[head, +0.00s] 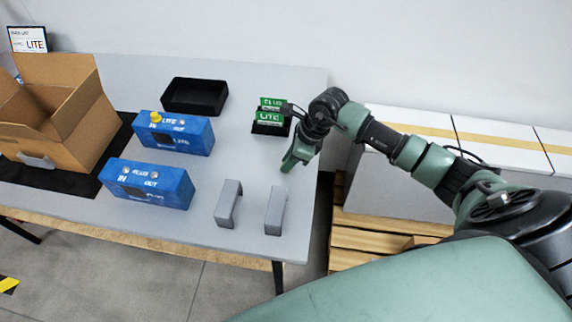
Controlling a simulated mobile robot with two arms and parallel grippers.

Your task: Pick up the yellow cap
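The small yellow cap (156,117) sits at the top left of the rear blue LITE box (175,139), over the place of its left port. My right gripper (288,165) points down above the right part of the table, well to the right of the cap and apart from it. Its green fingers are seen from the side, so I cannot tell whether they are open or shut. Nothing shows between them. My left gripper is not in view.
A second blue box (150,186) stands in front. Two grey brackets (229,204) (275,211) stand at the front right. A black tray (195,95), green cards in a holder (270,128) and an open cardboard box (75,120) are also on the table (255,85).

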